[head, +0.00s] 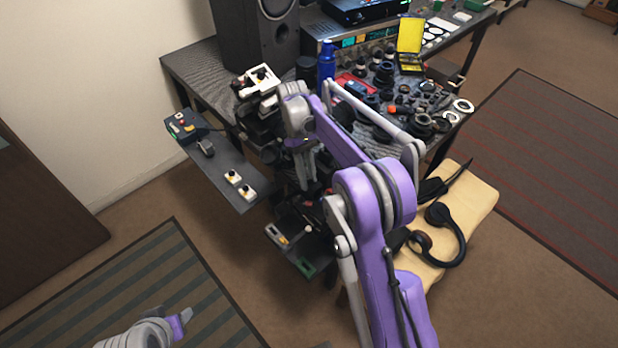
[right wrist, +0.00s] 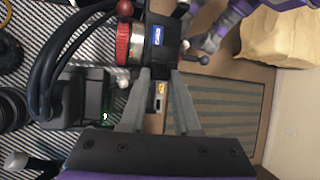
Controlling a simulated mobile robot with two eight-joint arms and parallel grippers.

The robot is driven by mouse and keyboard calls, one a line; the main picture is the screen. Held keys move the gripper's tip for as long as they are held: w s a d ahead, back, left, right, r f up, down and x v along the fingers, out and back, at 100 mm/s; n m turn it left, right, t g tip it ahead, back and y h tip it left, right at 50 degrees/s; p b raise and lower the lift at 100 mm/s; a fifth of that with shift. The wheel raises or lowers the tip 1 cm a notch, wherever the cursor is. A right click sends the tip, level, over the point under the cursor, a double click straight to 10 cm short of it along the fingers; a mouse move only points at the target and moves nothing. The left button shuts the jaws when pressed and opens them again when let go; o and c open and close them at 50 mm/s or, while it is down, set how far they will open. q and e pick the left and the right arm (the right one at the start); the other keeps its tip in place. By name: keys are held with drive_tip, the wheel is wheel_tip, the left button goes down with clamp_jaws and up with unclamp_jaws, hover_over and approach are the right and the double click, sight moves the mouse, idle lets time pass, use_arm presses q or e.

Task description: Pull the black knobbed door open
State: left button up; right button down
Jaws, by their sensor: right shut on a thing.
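My right gripper (head: 305,172) hangs down at the dark equipment by the near-left corner of the workbench, partly hidden by my own arm. In the right wrist view its two grey fingers (right wrist: 160,78) are closed in on a black part (right wrist: 158,52) with a blue label above it. Their exact contact is hard to see. I cannot clearly make out the black knobbed door or its knob; the dark equipment around the fingers is crowded and shadowed. My left gripper (head: 182,320) is at the lower left, away from the bench, and its jaw gap is unclear.
A dark panel (head: 215,170) with small buttons juts out left of the gripper. The crowded workbench (head: 195,75) holds a speaker (head: 257,40) and a blue bottle (head: 326,60). A beige stool (head: 470,205) with headphones (head: 446,235) stands right. Floor is free at the lower left.

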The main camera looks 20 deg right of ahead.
idle(0.4)
drive_tip(key=c, duration=0.6)
unclamp_jaws()
drive_tip(key=p+v, duration=0.1)
drive_tip(key=v, duration=0.9)
drive_tip(key=shift+w+r+p, duration=0.25)
drive_tip(key=shift+r+p, duration=0.05)
drive_tip(key=shift+p, duration=0.1)
